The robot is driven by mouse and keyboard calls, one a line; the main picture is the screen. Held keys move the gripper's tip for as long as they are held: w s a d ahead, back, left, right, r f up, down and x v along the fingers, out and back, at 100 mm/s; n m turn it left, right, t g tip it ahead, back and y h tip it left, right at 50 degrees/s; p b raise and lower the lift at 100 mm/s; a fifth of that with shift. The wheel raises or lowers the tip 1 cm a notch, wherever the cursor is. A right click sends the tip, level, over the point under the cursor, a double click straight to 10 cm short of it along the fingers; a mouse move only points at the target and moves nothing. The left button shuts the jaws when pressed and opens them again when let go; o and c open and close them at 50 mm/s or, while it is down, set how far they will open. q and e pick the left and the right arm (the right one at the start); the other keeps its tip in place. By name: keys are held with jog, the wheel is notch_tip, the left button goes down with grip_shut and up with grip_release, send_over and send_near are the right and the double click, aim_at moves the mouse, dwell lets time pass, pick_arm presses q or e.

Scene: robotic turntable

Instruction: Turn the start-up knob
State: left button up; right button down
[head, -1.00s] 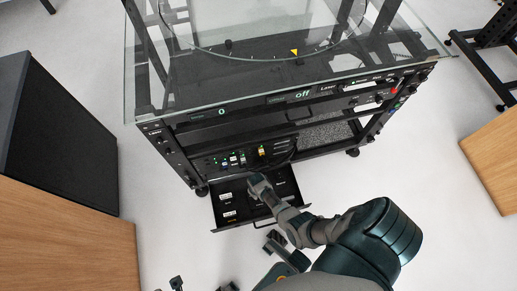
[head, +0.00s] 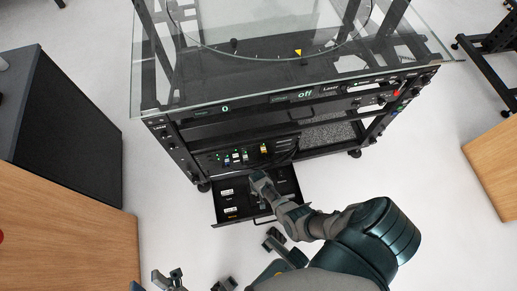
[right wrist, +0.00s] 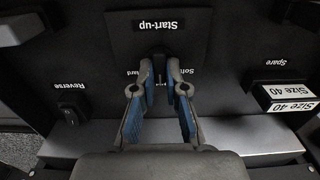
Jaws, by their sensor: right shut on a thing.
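The start-up knob (right wrist: 159,72) is small and dark, on a black panel under the label "Start-up" (right wrist: 159,25), which reads upside down in the right wrist view. My right gripper (right wrist: 160,86) is shut on the knob, with a blue-padded finger on each side. The fingers partly hide the knob and the words around it. In the head view my right gripper (head: 259,180) reaches into the pulled-out black drawer (head: 230,218) low on the rack, and the knob is hidden there. My left gripper (head: 197,281) shows partly at the bottom edge, its fingers apart and empty.
A "Reverse" switch (right wrist: 71,112) and "Size 40" blocks (right wrist: 290,98) flank the knob panel. The turntable rack (head: 255,110) with its glass top stands above the drawer. Wooden-sided cabinets stand at left (head: 65,235) and right (head: 495,165). White floor is free between.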

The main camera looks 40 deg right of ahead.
jog(key=shift+s, duration=0.1)
jog(key=c, duration=1.2)
grip_release()
jog(key=shift+f, duration=0.1)
notch_tip(320, 180, up, 12)
